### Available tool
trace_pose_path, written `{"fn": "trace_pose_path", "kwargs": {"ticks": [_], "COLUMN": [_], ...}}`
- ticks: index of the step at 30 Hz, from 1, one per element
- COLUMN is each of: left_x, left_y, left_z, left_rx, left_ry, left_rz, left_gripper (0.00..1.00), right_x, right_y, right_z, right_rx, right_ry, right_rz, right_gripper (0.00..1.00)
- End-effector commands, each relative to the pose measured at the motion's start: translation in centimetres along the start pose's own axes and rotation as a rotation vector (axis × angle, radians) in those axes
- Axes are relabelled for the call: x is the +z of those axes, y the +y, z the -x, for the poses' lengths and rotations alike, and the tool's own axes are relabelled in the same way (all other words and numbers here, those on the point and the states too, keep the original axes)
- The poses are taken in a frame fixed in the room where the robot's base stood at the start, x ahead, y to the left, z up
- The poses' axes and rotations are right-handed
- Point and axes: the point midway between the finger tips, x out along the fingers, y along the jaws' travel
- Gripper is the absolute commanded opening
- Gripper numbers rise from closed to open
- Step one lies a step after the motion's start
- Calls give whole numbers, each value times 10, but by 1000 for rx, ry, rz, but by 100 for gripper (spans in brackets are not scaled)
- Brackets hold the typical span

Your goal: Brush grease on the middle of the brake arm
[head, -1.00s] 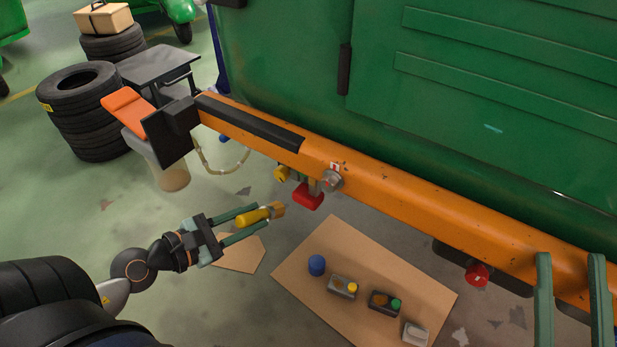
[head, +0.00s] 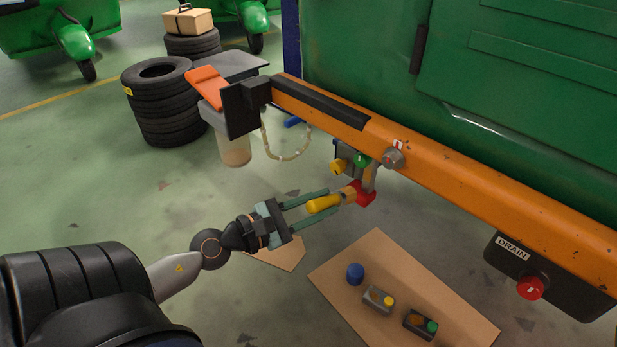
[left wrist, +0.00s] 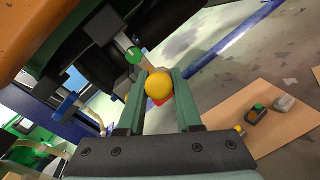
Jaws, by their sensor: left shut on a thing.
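My left gripper (head: 331,203) is shut on the yellow handle of a brush (head: 321,204). The brush's tan head points right, at the red end of the hanging part. In the left wrist view the handle's round yellow end (left wrist: 158,87) sits between the fingers and hides the bristles. What looks like the brake arm (head: 370,178) is a short grey bar hanging below the orange beam, with a red lower end (head: 365,194). The brush head overlaps this red end; I cannot tell whether they touch. My right gripper is not in view.
The orange beam (head: 470,195) runs along the green vehicle body. Green (head: 361,159) and yellow (head: 338,167) knobs are close to the bar. A cardboard sheet (head: 455,320) with a blue cap (head: 355,273) and small boxes lies below. Stacked tires (head: 168,110) stand back left.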

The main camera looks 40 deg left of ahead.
Motion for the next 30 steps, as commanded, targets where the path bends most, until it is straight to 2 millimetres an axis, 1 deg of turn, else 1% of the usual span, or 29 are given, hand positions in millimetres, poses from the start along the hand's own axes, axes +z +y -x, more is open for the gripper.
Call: {"fn": "trace_pose_path", "kwargs": {"ticks": [1, 4, 10, 16, 22, 30], "left_x": [-4, -3, -2, -2, -5, -7], "left_y": [-1, 2, 7, 11, 14, 15], "left_z": [-3, -7, -17, -38, -56, -66], "left_rx": [7, 16, 22, 20, 20, 18], "left_ry": [-9, -19, -22, -23, -22, -21], "left_rz": [-3, -8, -8, -8, -7, -7], "left_gripper": [0, 0, 0, 0, 0, 0], "right_x": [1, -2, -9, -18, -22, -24], "right_y": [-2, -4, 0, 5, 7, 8], "right_z": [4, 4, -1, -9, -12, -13], "right_rx": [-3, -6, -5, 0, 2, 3], "right_ry": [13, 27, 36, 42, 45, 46], "right_rz": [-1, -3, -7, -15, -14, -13], "right_gripper": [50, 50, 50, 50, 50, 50]}}
